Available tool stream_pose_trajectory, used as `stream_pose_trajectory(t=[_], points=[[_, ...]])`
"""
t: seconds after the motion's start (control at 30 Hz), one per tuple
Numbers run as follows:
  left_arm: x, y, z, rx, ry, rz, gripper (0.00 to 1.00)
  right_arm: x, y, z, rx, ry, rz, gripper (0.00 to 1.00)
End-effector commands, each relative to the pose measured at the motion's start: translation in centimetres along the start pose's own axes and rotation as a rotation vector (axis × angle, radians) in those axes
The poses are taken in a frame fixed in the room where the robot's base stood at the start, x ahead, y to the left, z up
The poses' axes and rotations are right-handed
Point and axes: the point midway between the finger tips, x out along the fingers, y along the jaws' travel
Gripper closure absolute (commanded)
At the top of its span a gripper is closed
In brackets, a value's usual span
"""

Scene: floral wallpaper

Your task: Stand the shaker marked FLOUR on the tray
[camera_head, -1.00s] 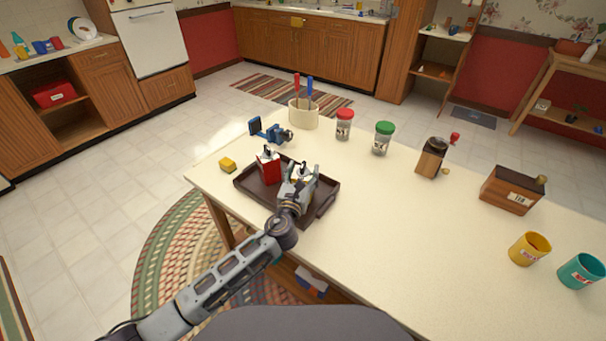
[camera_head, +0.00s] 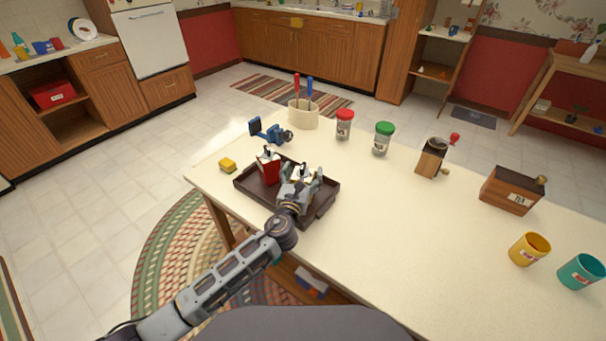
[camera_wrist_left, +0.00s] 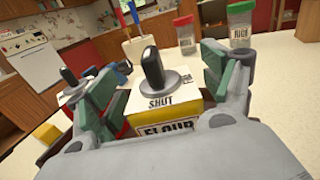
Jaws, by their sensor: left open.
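The FLOUR shaker (camera_wrist_left: 160,122) has a white top marked SHUT, a dark knob and a yellow front with a FLOUR label. It appears upright on the dark brown tray (camera_head: 251,190); its white top (camera_head: 301,171) shows in the head view, but its base is hidden. My left gripper (camera_head: 301,177) is open over the tray. Its fingers (camera_wrist_left: 160,92) are on either side of the shaker in the left wrist view, with a visible gap on the right. A red shaker (camera_head: 268,168) also stands on the tray, left of the gripper. My right gripper is not in view.
Behind the tray are a blue device (camera_head: 270,131), a utensil crock (camera_head: 303,113), a red-lidded jar (camera_head: 344,125) and a green-lidded jar (camera_head: 383,139). A yellow block (camera_head: 228,165) lies left. A grinder (camera_head: 432,158), wooden box (camera_head: 512,190) and two cups are right. The table's front middle is clear.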

Motion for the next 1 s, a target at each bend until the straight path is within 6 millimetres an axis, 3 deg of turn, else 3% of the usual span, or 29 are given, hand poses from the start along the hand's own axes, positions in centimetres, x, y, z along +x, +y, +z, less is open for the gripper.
stream_pose_trajectory(t=[0.63,1.0], points=[[-6.9,0.0,-0.1,0.0,0.002,-0.001,0.19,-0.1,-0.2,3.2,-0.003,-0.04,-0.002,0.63],[-10.9,0.0,-0.1,-0.001,0.001,0.0,0.19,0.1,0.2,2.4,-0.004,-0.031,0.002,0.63]])
